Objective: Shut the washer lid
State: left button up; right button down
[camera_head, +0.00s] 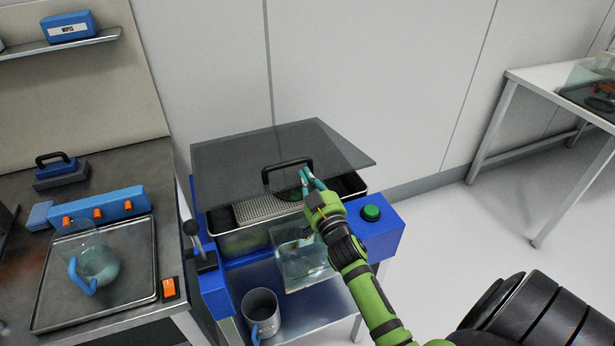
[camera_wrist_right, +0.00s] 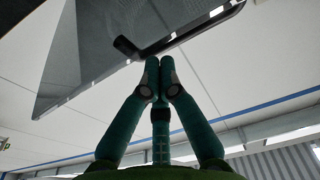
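The washer lid (camera_head: 240,158) is a dark see-through panel with a black handle (camera_head: 286,166) near its front edge. It is tilted, its front raised above the washer basin (camera_head: 235,240), so the perforated tray inside shows through the gap. My right gripper (camera_head: 308,178) is at the right end of the handle. In the right wrist view its fingertips (camera_wrist_right: 159,62) are together, with the handle (camera_wrist_right: 190,36) just beyond them and the lid (camera_wrist_right: 95,50) above. Nothing shows between the fingers; whether they touch the handle I cannot tell. My left gripper is not in view.
The blue washer frame carries a green button (camera_head: 371,213) on the right and a lever (camera_head: 192,230) on the left. A clear container (camera_head: 300,262) and a grey mug (camera_head: 262,310) are below. A workbench with a tray (camera_head: 140,255) stands left; a white table (camera_head: 540,85) stands right.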

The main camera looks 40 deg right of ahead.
jog(key=shift+f, duration=0.15)
jog(key=f+b, duration=0.2)
jog(key=s+f+b, duration=0.1)
jog(key=f, duration=0.2)
jog(key=shift+a+b, duration=0.1)
jog(key=shift+b, duration=0.25)
jog(key=shift+r, duration=0.1)
